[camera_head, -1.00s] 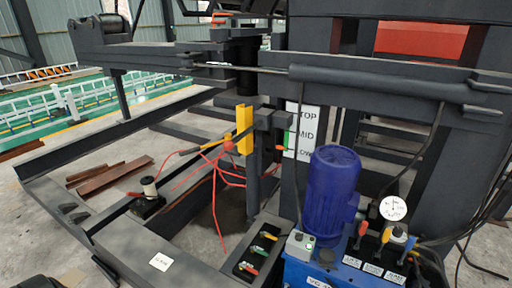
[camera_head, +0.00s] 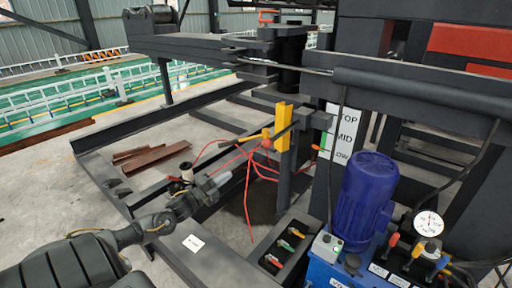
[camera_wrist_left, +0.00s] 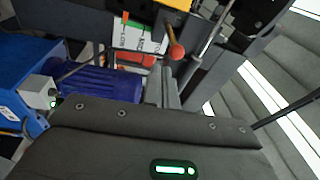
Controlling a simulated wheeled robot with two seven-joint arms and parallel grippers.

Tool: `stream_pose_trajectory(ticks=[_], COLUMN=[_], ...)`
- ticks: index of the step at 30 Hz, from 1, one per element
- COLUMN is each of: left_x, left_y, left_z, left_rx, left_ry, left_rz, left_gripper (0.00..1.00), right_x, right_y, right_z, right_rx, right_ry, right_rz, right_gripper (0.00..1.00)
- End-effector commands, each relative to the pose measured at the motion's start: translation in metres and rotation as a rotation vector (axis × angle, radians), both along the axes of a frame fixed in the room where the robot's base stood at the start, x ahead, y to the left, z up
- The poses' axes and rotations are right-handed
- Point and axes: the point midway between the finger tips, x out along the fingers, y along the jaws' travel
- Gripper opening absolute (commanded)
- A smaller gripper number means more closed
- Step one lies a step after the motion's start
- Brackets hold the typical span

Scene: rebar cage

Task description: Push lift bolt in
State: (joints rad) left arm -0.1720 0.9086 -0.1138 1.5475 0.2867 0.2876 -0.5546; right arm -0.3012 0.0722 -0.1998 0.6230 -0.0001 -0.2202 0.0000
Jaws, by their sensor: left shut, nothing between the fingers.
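An orange-red ball knob (camera_head: 266,144) sits beside a yellow upright plate (camera_head: 283,127) on the dark frame. It looks like the end of the lift bolt, but I cannot be sure. My left gripper (camera_head: 219,178) is shut and empty, below and left of the knob, with a visible gap in the head view. In the left wrist view the ball knob (camera_wrist_left: 177,51) appears just beyond the grey fingers (camera_wrist_left: 168,88). How deep the bolt sits cannot be told. My right gripper is not in view.
A blue motor (camera_head: 365,195) and a gauge (camera_head: 428,224) with levers stand at the right. Red cables (camera_head: 249,195) hang below the knob. A small spool (camera_head: 187,171) is near my left gripper. A TOP/MID/LOW sign (camera_head: 343,130) stands behind the motor.

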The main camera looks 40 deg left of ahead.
Motion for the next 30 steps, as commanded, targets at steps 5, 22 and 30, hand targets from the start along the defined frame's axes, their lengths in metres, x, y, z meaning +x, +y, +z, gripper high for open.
stream_pose_trajectory(ticks=[5, 22, 30], left_x=[0.004, 0.063, 0.109], left_y=[-0.011, -0.021, -0.030], left_z=[0.043, 0.054, 0.064], left_rx=[0.068, 0.069, 0.069], left_ry=[-0.077, -0.087, -0.084], left_rz=[-0.055, -0.055, -0.054], left_gripper=[0.00, 0.00, 0.00], right_x=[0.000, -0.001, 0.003], right_y=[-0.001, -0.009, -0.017], right_z=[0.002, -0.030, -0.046], right_rx=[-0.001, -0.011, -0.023], right_ry=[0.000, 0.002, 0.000], right_rz=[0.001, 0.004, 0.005], right_gripper=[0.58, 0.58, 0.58])
